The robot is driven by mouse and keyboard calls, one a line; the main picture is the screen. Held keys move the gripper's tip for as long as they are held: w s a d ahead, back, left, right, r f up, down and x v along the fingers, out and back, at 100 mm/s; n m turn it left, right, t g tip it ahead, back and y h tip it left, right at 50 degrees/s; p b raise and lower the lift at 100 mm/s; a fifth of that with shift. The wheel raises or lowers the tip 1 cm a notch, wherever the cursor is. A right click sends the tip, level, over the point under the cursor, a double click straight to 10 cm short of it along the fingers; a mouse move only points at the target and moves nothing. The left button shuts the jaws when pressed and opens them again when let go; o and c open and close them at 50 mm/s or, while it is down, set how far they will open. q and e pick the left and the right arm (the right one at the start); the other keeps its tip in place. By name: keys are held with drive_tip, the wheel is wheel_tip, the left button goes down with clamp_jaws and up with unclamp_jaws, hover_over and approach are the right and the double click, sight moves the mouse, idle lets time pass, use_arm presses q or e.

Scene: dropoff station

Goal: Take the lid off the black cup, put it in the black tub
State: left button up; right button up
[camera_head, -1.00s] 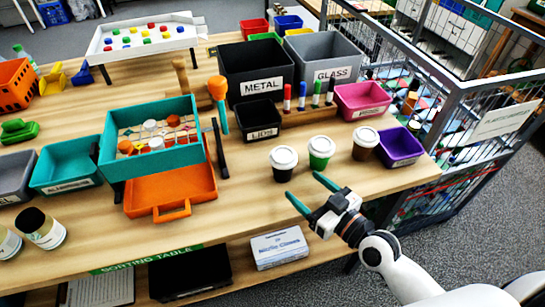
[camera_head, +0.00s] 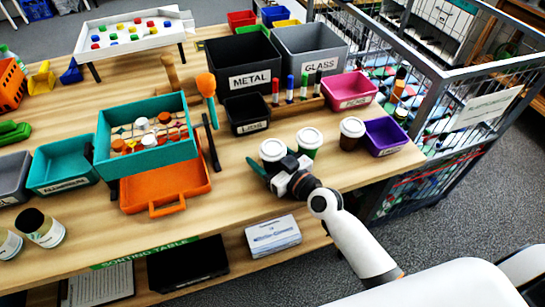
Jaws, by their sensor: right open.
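The black cup with its white lid (camera_head: 272,149) stands leftmost in a row of three lidded cups on the table. Its dark body is mostly hidden behind my right gripper. My right gripper (camera_head: 274,166) is open at the black cup. One teal finger shows on the cup's left side; the other finger is hidden or hard to make out. I cannot tell whether the fingers touch the cup. The small black tub (camera_head: 249,127), labelled LIDS, stands behind and left of the cup and looks empty. My left gripper is not in view.
A green cup (camera_head: 309,140) stands close to the right, then a brown cup (camera_head: 351,131) and a purple tub (camera_head: 385,138). Marker pens stand behind. A black METAL bin (camera_head: 248,78) and grey GLASS bin (camera_head: 322,65) are further back. An orange tray (camera_head: 165,185) lies left.

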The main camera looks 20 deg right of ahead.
sight(268, 142)
drive_tip(key=shift+s, duration=0.1)
drive_tip(key=c, duration=1)
wheel_tip(268, 142, up, 9)
drive_tip(key=shift+p, duration=1.2)
drive_tip(key=shift+r, duration=0.55)
drive_tip(key=shift+o, duration=0.5)
drive_tip(key=c, duration=0.5)
